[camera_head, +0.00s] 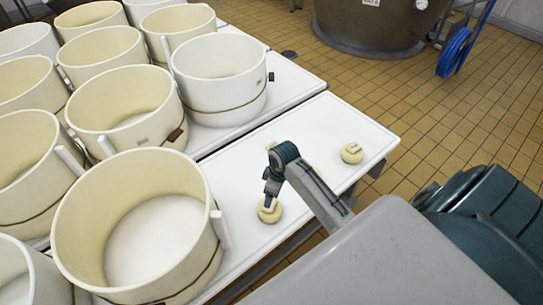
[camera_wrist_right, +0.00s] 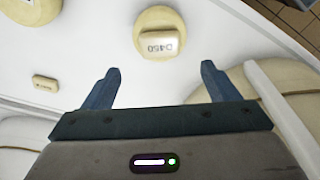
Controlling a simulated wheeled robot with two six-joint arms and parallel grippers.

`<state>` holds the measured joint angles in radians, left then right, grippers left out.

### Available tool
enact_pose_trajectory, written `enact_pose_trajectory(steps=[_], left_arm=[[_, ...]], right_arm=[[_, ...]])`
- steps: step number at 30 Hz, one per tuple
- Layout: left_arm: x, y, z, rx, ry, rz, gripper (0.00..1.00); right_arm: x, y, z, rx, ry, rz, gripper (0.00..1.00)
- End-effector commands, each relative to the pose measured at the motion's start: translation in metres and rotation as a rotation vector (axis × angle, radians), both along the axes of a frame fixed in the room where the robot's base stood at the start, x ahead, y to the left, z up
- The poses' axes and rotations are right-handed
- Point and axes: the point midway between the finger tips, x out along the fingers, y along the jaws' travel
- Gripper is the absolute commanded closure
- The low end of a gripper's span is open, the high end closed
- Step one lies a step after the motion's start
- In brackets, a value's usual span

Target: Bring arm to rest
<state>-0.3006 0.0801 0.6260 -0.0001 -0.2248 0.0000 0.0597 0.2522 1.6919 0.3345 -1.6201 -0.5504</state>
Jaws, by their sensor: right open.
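My right arm comes in from the right of the head view and reaches down over the white table (camera_head: 235,180). Its gripper (camera_head: 270,201) is just above a cream round disc (camera_head: 268,213). In the right wrist view the two blue fingers of this gripper (camera_wrist_right: 160,70) are apart with nothing between them. A cream disc (camera_wrist_right: 143,20) with a raised handle marked D450 lies just beyond the fingertips, apart from them. My left gripper is not in view.
Another cream disc (camera_head: 352,154) lies near the table's right end. Large cream tubs (camera_head: 140,160) and a white tub (camera_head: 219,72) crowd the left. A copper vat (camera_head: 365,30) and a blue hose (camera_head: 455,50) stand behind on the tiled floor (camera_head: 440,115).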

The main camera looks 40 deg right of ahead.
Motion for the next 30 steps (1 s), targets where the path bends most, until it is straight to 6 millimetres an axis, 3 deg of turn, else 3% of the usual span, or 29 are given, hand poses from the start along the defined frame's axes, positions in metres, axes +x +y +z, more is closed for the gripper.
enact_pose_trajectory(steps=[6, 14, 17, 22, 25, 30], left_arm=[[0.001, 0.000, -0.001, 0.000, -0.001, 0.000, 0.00], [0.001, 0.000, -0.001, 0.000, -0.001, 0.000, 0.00], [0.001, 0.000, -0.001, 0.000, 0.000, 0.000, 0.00], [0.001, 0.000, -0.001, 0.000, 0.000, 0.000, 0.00], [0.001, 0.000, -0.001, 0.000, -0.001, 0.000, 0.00], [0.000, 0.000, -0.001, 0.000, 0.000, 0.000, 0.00]], right_arm=[[-0.003, -0.002, 0.021, 0.000, 0.000, 0.000, 0.19], [-0.004, -0.002, 0.023, 0.000, 0.000, -0.001, 0.19], [-0.014, 0.003, 0.021, -0.005, -0.003, -0.015, 0.19], [-0.069, 0.022, 0.023, -0.024, -0.036, -0.111, 0.19], [-0.109, 0.033, 0.032, -0.034, -0.068, -0.197, 0.19], [-0.153, 0.043, 0.052, -0.041, -0.112, -0.307, 0.19]])
